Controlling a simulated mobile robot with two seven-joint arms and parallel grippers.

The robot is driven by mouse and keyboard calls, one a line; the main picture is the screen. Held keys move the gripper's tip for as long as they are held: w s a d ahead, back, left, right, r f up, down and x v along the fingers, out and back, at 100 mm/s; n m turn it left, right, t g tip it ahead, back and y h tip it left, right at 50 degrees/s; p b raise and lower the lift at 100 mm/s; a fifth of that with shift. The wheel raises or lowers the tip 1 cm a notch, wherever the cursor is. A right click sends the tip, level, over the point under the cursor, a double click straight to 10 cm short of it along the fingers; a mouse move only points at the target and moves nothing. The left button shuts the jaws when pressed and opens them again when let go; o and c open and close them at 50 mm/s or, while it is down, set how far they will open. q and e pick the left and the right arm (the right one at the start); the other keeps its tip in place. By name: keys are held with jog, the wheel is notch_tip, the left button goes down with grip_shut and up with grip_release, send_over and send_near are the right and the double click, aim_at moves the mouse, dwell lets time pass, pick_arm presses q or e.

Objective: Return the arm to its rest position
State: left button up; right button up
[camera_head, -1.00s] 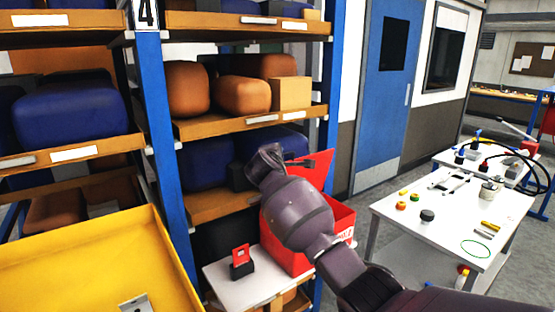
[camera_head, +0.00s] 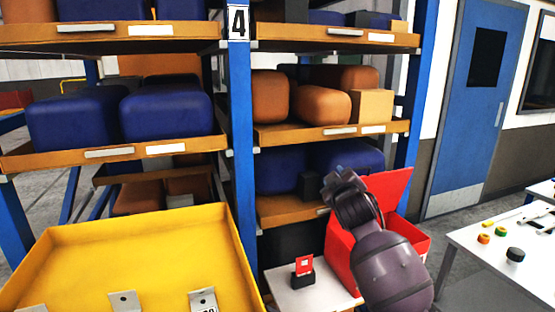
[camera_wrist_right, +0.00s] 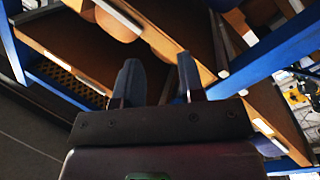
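My right arm (camera_head: 392,270) rises from the bottom of the head view, its dark wrist in front of the open red box. My right gripper (camera_head: 345,185) is at its upper end, in front of the shelf; its fingers are hard to make out there. In the right wrist view the two dark fingers of my right gripper (camera_wrist_right: 158,82) stand apart with nothing between them, so it is open and empty. My left gripper is not in view.
An open red box (camera_head: 410,236) stands close behind my right wrist. A small red item in a black holder (camera_head: 303,272) is on a white surface (camera_head: 290,291). A yellow tray (camera_head: 150,245) fills the lower left. Shelves with blue and brown castings stand behind; a white table (camera_head: 500,278) is right.

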jog(key=s+d+f+m+g, duration=0.2)
jog(key=s+d+f, duration=0.2)
jog(key=s+f, duration=0.9)
jog(key=s+d+f+m+g, duration=0.2)
jog(key=s+d+f+m, duration=0.1)
jog(key=s+f, duration=1)
jog(key=s+d+f+m+g, duration=0.2)
jog(key=s+d+f, duration=0.3)
jog(key=s+f, duration=0.8)
jog(key=s+m, duration=0.1)
jog(key=s, duration=0.4)
jog(key=shift+s+d+g+h, duration=0.15)
jog(key=shift+s+g+h, duration=0.15)
jog(key=shift+h, duration=0.1)
